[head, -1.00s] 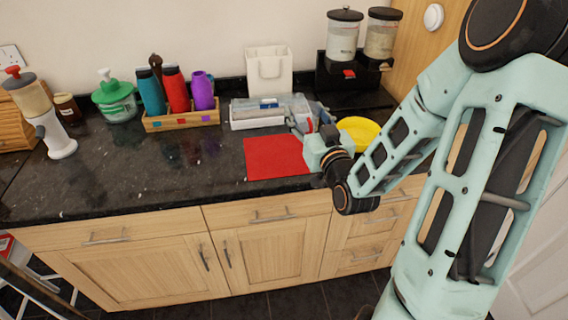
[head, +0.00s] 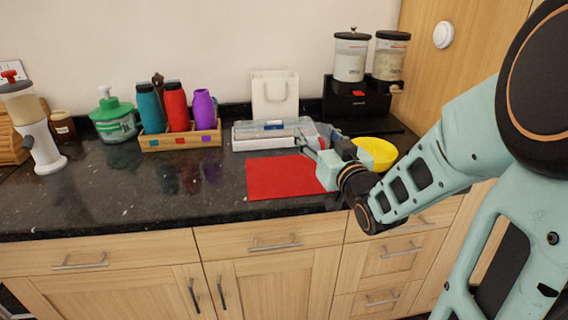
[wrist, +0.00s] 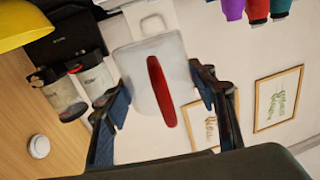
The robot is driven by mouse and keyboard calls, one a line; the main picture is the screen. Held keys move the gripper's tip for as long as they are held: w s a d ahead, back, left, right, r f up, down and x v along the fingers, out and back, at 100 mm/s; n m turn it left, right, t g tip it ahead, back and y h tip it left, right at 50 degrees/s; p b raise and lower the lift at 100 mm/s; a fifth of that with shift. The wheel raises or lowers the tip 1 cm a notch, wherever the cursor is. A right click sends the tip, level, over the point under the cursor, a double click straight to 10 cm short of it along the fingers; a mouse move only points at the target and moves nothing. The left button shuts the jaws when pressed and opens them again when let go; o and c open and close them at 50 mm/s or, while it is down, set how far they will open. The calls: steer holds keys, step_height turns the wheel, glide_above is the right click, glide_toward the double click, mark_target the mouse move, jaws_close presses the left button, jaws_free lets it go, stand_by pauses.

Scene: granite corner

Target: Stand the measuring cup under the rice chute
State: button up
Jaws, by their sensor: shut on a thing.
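The measuring cup (wrist: 168,62) is pale and translucent with a red handle (wrist: 162,92). In the wrist view it sits between the two fingers of my gripper (wrist: 165,100), which is shut on it. In the head view my gripper (head: 318,148) is above the counter, by the right end of the red mat, and the cup is largely hidden there. The rice dispenser stands at the back right, with two clear hoppers (head: 350,62) on a black stand (head: 345,100) with a red label. The cup is apart from it, in front and to the left. The chute's mouth is not clear.
A yellow bowl (head: 379,150) sits just right of my gripper. A red mat (head: 282,178) lies on the dark counter. A wooden side panel (head: 440,75) bounds the right.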

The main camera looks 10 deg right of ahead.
steer(key=w+a+f+b, duration=0.1)
steer(key=w+f, duration=0.1)
steer(key=w+a+f+b, duration=0.1)
steer(key=w+a+f, duration=0.1)
steer(key=w+f, duration=0.1)
steer(key=w+a+f+b, duration=0.1)
steer(key=w+f, duration=0.1)
steer(key=shift+w+a+f, duration=0.25)
steer(key=shift+w+f, duration=0.05)
steer(key=shift+w+f+b, duration=0.15)
steer(key=shift+f+b, duration=0.55)
steer(key=shift+f, duration=0.9)
steer(key=shift+f, duration=0.15)
steer(key=o, duration=0.7)
steer(key=shift+f, duration=0.1)
steer(key=o, duration=0.5)
steer(key=shift+c, duration=0.2)
steer(key=shift+r, duration=0.2)
